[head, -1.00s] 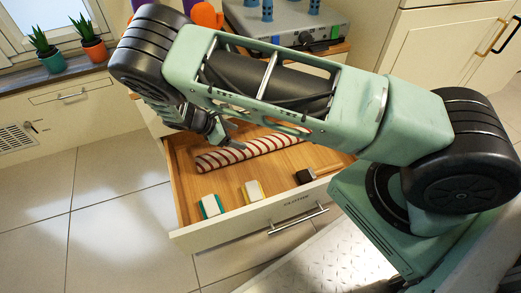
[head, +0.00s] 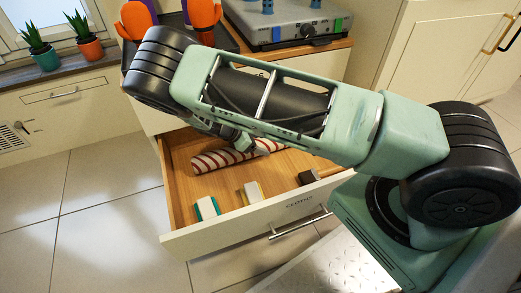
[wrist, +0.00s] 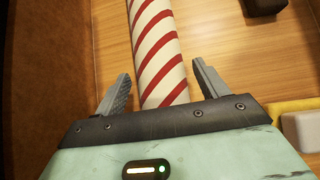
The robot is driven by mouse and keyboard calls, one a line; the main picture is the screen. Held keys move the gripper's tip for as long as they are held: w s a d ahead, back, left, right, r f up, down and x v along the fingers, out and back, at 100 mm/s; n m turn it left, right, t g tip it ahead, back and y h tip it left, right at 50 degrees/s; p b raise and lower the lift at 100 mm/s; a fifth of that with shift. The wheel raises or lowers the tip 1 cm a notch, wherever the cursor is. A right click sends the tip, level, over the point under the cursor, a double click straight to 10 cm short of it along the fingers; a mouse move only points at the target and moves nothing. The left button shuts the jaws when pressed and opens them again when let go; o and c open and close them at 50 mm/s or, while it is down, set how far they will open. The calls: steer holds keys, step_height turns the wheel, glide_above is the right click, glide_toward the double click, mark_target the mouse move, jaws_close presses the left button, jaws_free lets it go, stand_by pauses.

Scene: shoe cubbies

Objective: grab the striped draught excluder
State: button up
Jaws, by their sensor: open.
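The striped draught excluder (head: 212,161) is a long white roll with red diagonal stripes. It lies in the open wooden drawer, towards the drawer's back, and my arm hides part of it in the head view. In the wrist view the excluder (wrist: 158,55) runs up from between the fingers to the top edge. My gripper (wrist: 160,82) is open, with one finger on each side of the roll and a visible gap to each. How far down the fingers reach beside it I cannot tell.
The open drawer (head: 250,228) also holds a teal-edged white block (head: 207,208), a yellow-and-white block (head: 251,192) and a dark block (head: 308,177) near its front. Its side walls stand close by. A grey device (head: 290,25) stands on the counter above.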

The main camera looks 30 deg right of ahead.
steer(key=shift+r, duration=0.1)
steer(key=c, duration=1.5)
steer(key=shift+o, duration=0.2)
